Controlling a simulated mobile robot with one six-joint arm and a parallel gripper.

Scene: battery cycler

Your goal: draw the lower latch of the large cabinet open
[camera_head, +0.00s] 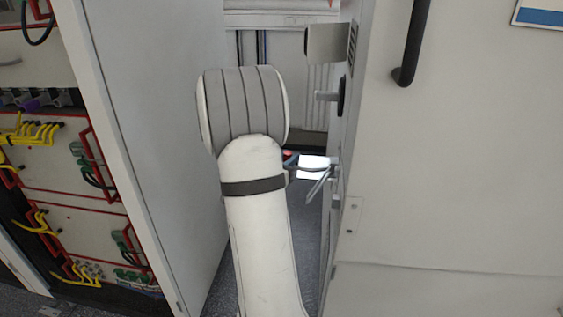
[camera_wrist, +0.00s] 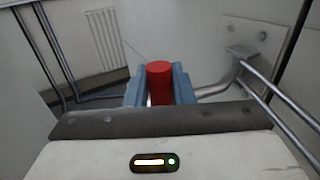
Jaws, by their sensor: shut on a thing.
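The lower latch shows in the wrist view as a bent metal rod (camera_wrist: 212,90) with a red cylindrical grip (camera_wrist: 159,85), running to a bracket (camera_wrist: 243,54) on a pale panel. My gripper (camera_wrist: 159,76) has its two blue fingers on either side of the red grip and is shut on it. In the head view the large cabinet (camera_head: 460,160) stands on the right, and thin metal latch parts (camera_head: 320,184) stick out from its edge. My arm hides most of the gripper there; only a small red patch (camera_head: 290,154) shows beside it.
A tall grey panel (camera_head: 165,120) stands close on the left of my arm, beside a rack of yellow and red cables (camera_head: 65,200). A black handle (camera_head: 411,45) is on the cabinet front. Metal bars (camera_wrist: 280,105) run close on the right in the wrist view. The gap between panel and cabinet is narrow.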

